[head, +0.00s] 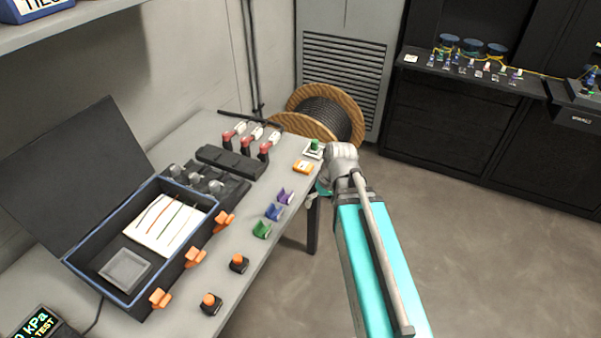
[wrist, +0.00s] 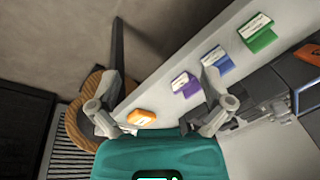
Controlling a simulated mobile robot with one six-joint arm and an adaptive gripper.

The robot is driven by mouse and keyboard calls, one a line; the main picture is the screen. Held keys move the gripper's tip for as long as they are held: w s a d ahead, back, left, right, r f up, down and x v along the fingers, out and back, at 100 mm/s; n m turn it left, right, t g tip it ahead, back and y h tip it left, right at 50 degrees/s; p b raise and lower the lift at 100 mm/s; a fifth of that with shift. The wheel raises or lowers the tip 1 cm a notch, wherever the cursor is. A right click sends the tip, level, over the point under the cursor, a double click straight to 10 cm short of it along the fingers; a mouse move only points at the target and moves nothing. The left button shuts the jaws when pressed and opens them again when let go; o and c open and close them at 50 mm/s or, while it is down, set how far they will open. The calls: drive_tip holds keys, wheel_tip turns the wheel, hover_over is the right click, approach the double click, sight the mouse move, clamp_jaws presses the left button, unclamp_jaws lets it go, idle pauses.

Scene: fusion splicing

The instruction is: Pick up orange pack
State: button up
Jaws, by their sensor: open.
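The orange pack (head: 303,167) is a small orange block with a white label. It lies flat on the grey table near its far right corner. In the wrist view the orange pack (wrist: 141,117) shows low, between the two spread fingers and close above the teal gripper housing. My gripper (wrist: 161,82) is open with nothing between its fingers. The fingers appear above the table, apart from the pack. In the head view my arm comes in from the lower right, and its wrist is beside the pack; the fingers are mostly hidden there.
Purple (head: 285,196), blue (head: 273,212) and green (head: 262,230) holders line the table edge. A white item with a green top (head: 314,149) stands just behind the pack. An open blue-rimmed case (head: 110,288) is at left. A cable spool (head: 345,108) stands beyond the table.

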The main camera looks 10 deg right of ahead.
drive_tip(key=w+d+f+n+t+y+b, duration=0.1)
drive_tip(key=w+d+n+t+y+b, duration=0.2)
drive_tip(key=w, duration=0.6)
drive_tip(key=w+d+f+n+t+y+b, duration=0.2)
drive_tip(key=w+d+n+t+y+b, duration=0.2)
drive_tip(key=w+d+b, duration=0.3)
drive_tip(key=w+n+y+b, duration=0.1)
drive_tip(key=w+b, duration=0.1)
drive_tip(key=b, duration=0.1)
drive_tip(key=shift+w+n+y, duration=0.2)
drive_tip(key=shift+n+y, duration=0.1)
drive_tip(key=shift+n, duration=0.1)
drive_tip(key=shift+f, duration=0.1)
drive_tip(key=b, duration=0.3)
approach(303, 165)
drive_tip(key=x, duration=0.4)
drive_tip(key=shift+w+a+f, duration=0.2)
drive_tip(key=shift+w+a, duration=0.05)
drive_tip(key=shift+a, duration=0.1)
